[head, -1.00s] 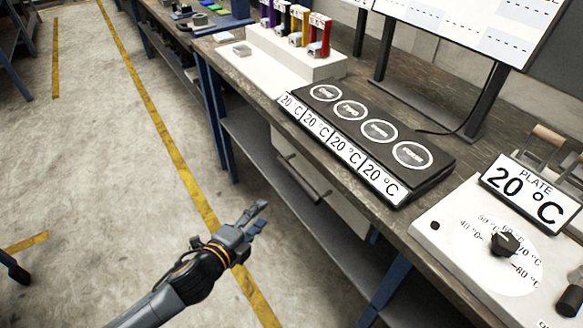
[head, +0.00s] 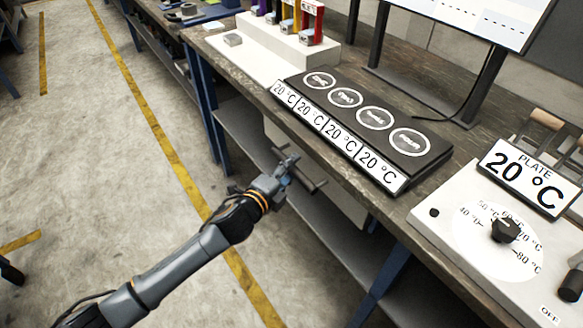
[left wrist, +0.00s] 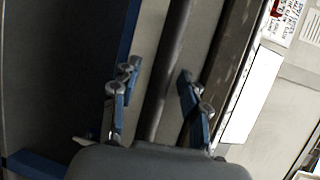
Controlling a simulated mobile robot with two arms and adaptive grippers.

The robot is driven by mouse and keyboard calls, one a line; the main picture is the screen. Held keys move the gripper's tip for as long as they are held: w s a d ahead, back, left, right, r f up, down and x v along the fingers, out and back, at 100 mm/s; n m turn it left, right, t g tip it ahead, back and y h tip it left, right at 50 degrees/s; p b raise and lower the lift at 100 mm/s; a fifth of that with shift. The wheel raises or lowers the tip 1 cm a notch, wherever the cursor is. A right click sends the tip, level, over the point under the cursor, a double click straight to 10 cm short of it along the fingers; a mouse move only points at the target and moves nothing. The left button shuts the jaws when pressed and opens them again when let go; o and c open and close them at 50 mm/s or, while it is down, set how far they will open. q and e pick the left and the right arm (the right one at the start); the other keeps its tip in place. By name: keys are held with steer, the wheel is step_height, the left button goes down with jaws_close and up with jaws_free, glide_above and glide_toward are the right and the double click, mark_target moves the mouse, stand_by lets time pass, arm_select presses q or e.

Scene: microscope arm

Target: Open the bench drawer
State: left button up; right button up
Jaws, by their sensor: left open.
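The bench drawer (head: 345,206) has a pale front under the bench top, partly hidden behind my left arm. Its dark bar handle (head: 308,182) runs along the front. My left gripper (head: 288,168) is at the handle with its fingers open. In the left wrist view the handle (left wrist: 170,60) runs between the two blue-padded fingers of the gripper (left wrist: 158,92), with a gap on each side. The pale drawer front (left wrist: 207,30) lies behind it. The drawer looks shut. My right gripper is not in view.
On the bench top (head: 230,69) stand a black panel with several round pads (head: 345,98), a white dial unit (head: 455,222) and a plate display (head: 525,180). A lower shelf (head: 245,135) and blue legs are below. The floor (head: 80,150) at left is clear.

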arm_select(q)
steer(key=shift+w+d, duration=0.25)
steer(key=shift+w, duration=0.15)
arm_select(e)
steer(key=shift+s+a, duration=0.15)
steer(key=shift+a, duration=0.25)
arm_select(q)
steer(key=shift+c, duration=0.2)
jaws_close()
steer(key=shift+f, duration=0.1)
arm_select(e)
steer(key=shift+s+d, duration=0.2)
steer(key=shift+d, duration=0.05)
arm_select(q)
steer(key=shift+s+a, duration=0.1)
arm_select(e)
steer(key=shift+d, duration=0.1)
